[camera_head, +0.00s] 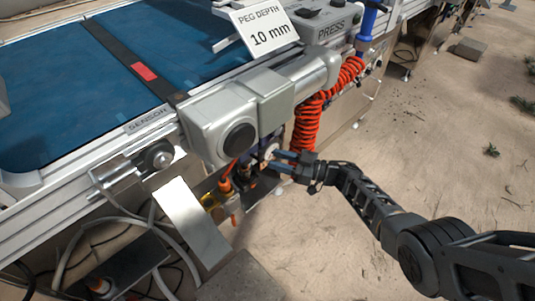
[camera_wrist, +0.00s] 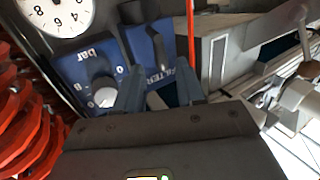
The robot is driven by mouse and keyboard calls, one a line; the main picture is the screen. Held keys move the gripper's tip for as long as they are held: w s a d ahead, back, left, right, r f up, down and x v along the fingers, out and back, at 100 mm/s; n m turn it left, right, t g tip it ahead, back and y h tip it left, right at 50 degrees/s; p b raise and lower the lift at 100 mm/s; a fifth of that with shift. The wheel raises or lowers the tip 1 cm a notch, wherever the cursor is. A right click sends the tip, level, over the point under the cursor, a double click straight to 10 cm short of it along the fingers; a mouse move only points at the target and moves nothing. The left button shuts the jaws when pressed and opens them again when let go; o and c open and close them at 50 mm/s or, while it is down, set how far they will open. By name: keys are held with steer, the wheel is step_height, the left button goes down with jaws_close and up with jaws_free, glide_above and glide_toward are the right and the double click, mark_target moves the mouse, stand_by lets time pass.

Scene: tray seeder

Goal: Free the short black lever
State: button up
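My gripper (camera_head: 280,161) reaches in under the conveyor's side, beside the red coiled hose. Its two fingers stand apart in both views. In the wrist view my gripper (camera_wrist: 158,80) faces a blue unit (camera_wrist: 143,42) with "FILTER" lettering. A short dark piece (camera_wrist: 156,72) shows between the fingers and looks like the short black lever. I cannot tell whether a finger touches it. In the head view the lever cannot be made out behind the motor housing and my fingers.
The red coiled hose (camera_head: 307,122) hangs close by, also at the wrist view's left edge (camera_wrist: 22,110). A grey motor housing (camera_head: 222,125) overhangs. Sandy floor (camera_head: 400,130) lies open at right.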

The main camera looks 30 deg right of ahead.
mark_target(260, 158)
steer(key=shift+v, duration=0.9)
steer(key=shift+a, duration=0.1)
steer(key=shift+c, duration=0.5)
